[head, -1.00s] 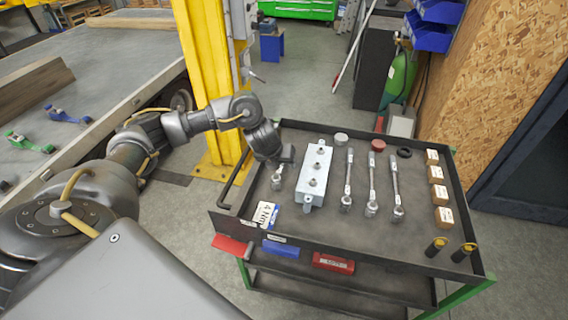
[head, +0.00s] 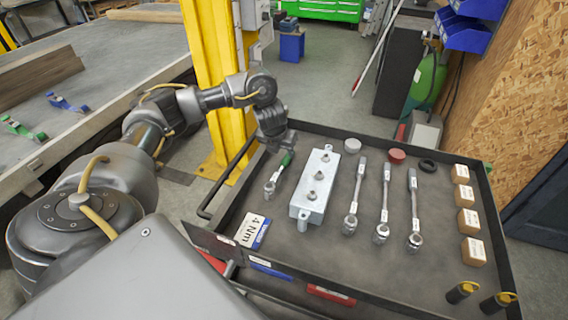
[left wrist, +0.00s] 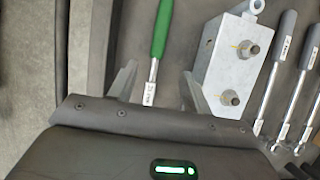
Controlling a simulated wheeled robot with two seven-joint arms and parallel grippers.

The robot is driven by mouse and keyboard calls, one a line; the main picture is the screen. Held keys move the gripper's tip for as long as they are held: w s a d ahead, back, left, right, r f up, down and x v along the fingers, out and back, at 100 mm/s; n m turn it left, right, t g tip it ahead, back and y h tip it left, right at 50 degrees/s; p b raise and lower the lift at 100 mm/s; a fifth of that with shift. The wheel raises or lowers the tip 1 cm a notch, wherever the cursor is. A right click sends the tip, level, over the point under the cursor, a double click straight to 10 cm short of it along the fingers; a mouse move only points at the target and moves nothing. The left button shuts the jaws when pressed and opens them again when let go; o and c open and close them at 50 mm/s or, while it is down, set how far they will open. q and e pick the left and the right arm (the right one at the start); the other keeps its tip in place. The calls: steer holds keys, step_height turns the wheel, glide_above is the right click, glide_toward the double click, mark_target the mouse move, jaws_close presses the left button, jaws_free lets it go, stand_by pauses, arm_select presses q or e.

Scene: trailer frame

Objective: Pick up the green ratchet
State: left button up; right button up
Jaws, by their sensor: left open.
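The green ratchet (head: 279,172) lies on the cart's tray at the left, beside the metal block. Its green handle points away from me and its metal head is nearest me. In the left wrist view its green handle (left wrist: 162,30) and part of the shaft show between my gripper's fingers, and the head is hidden under the gripper body. My left gripper (head: 281,148) is open above the handle end. It also shows in the left wrist view (left wrist: 157,82), with one finger on each side of the shaft. My right gripper is not in view.
A grey metal block (head: 316,183) with several studs stands close right of the ratchet. Several plain metal ratchets (head: 385,205) lie further right. A white card (head: 252,230) lies at the near left. The tray's raised rim (head: 245,184) runs along the left.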

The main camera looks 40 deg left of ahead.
mark_target(284, 162)
arm_select(q)
steer(key=shift+f, duration=0.15)
steer(key=b+x, duration=0.3)
steer(key=x, duration=0.1)
steer(key=shift+a+f, duration=0.1)
steer(key=shift+f, duration=0.25)
steer(key=shift+w+f, duration=0.15)
steer(key=shift+f, duration=0.05)
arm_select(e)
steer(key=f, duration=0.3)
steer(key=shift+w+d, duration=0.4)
arm_select(q)
steer(key=b+x, duration=0.1)
steer(key=x, duration=0.4)
steer(key=shift+a, duration=0.15)
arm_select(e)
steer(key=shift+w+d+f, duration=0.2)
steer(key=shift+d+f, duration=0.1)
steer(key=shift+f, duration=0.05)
arm_select(q)
jaws_close()
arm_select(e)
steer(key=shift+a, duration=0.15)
